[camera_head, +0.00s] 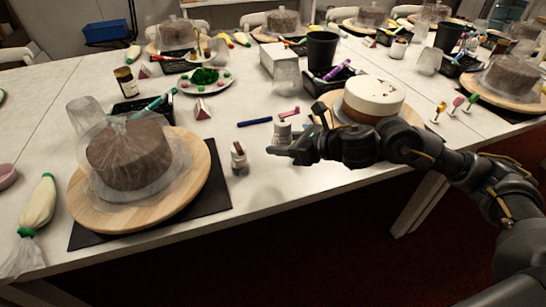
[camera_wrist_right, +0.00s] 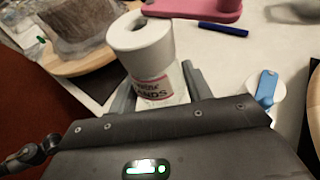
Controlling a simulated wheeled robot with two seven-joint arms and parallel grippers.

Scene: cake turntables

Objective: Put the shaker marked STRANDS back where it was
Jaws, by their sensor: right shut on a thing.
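My left gripper is not in view.
A wrapped brown cake sits on a wooden turntable (camera_head: 190,190) at the left. A white-topped cake (camera_head: 375,92) is behind my right arm. A blue pen (camera_head: 255,122) lies behind the bottle.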

